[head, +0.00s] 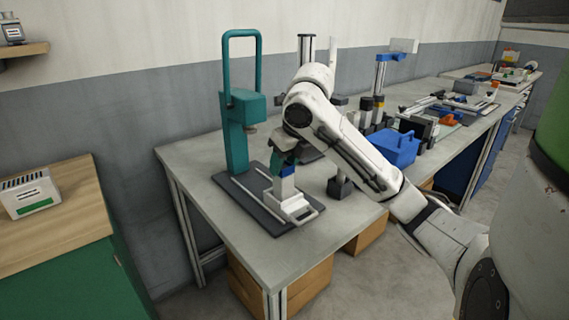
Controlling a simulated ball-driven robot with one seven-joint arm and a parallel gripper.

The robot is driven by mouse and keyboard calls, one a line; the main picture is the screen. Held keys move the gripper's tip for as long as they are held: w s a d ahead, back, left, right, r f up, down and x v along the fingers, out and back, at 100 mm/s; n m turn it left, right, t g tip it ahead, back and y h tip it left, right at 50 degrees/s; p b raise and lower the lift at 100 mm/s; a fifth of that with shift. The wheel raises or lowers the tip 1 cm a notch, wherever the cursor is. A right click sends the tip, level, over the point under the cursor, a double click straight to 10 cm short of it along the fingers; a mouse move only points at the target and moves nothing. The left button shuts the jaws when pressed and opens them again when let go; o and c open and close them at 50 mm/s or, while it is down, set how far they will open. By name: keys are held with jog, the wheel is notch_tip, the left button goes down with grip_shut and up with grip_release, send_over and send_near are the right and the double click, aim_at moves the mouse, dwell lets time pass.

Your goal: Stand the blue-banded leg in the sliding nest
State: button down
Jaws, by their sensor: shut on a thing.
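My gripper (285,163) is shut on the upper part of the blue-banded leg, and its fingers hide the top of it. The leg is a pale, upright post with a blue band (287,171) just below the fingers. The sliding nest (298,208) is a pale block with a loop handle at its front right, at the near end of two rails on a dark base plate (236,186). The leg's lower end is at the nest in the picture; I cannot tell whether it is seated in it or just above or in front.
A teal press (237,140) with a tall loop handle stands at the back of the base plate. A blue box (394,148) and several dark fixtures stand to the right. The grey table (190,160) is clear at left and front.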

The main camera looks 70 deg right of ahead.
jog(key=shift+f, duration=0.15)
jog(key=c, duration=0.6)
grip_release()
jog(key=shift+r, duration=0.2)
jog(key=shift+s+r, duration=0.1)
jog(key=shift+r, duration=0.2)
jog(key=p+v, duration=0.2)
jog(key=v, duration=0.9)
jog(key=shift+r+p, duration=0.2)
jog(key=shift+p, duration=0.1)
jog(key=shift+a, duration=0.15)
